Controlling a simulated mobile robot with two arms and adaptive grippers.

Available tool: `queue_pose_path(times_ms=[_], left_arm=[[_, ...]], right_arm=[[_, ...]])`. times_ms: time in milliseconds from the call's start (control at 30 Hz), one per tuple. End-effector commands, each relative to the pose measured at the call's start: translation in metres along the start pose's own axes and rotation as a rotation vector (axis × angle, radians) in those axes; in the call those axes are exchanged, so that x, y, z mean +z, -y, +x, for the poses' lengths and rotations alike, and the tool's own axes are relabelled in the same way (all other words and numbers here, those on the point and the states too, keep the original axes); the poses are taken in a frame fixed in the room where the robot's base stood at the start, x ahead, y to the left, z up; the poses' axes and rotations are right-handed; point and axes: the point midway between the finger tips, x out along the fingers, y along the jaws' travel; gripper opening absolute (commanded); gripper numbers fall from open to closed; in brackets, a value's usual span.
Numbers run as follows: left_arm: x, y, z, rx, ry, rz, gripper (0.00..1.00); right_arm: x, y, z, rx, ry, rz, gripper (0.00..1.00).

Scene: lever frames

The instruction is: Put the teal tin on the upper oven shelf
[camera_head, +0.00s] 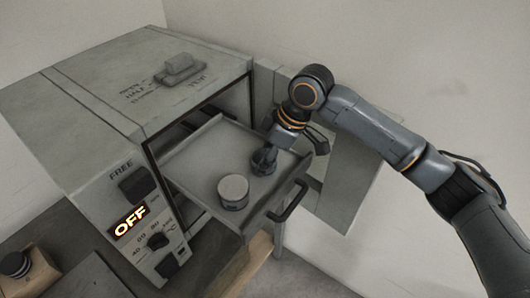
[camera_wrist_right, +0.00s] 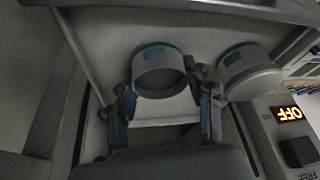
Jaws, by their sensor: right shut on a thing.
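My right gripper (camera_head: 265,157) is shut on a tin with a teal patch (camera_head: 263,168), over the far part of a pulled-out oven shelf (camera_head: 205,153). In the right wrist view this tin (camera_wrist_right: 160,80) sits between the two fingers (camera_wrist_right: 160,104). Whether it touches the shelf is hard to tell. A second tin, grey with a pale lid (camera_head: 234,188), stands on the shelf nearer the head camera; it also shows in the right wrist view (camera_wrist_right: 248,72), beside the right-hand finger. My left gripper is not in view.
The grey oven (camera_head: 100,85) has a vent knob (camera_head: 180,68) on top and a lit OFF display (camera_head: 130,221) on its front. A dark handle (camera_head: 288,204) is at the shelf's front edge. A block with a dark knob (camera_head: 15,265) is at lower left.

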Motion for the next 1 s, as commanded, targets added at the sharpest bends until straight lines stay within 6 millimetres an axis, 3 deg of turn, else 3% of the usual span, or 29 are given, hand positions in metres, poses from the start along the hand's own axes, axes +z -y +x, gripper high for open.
queue_pose_path(times_ms=[400,433,533,867,1000], left_arm=[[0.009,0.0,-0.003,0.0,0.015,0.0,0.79],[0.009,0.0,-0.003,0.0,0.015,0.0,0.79],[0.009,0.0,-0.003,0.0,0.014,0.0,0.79],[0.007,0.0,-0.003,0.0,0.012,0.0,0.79],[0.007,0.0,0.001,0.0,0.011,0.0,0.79]], right_arm=[[0.002,0.0,0.006,0.001,-0.001,0.0,0.18],[0.003,0.0,0.006,0.002,-0.001,0.0,0.56],[0.003,0.0,0.006,0.002,-0.001,0.0,0.74],[0.002,0.0,0.005,0.002,-0.001,-0.001,0.74],[0.002,-0.001,-0.006,0.003,-0.002,0.0,0.74]])
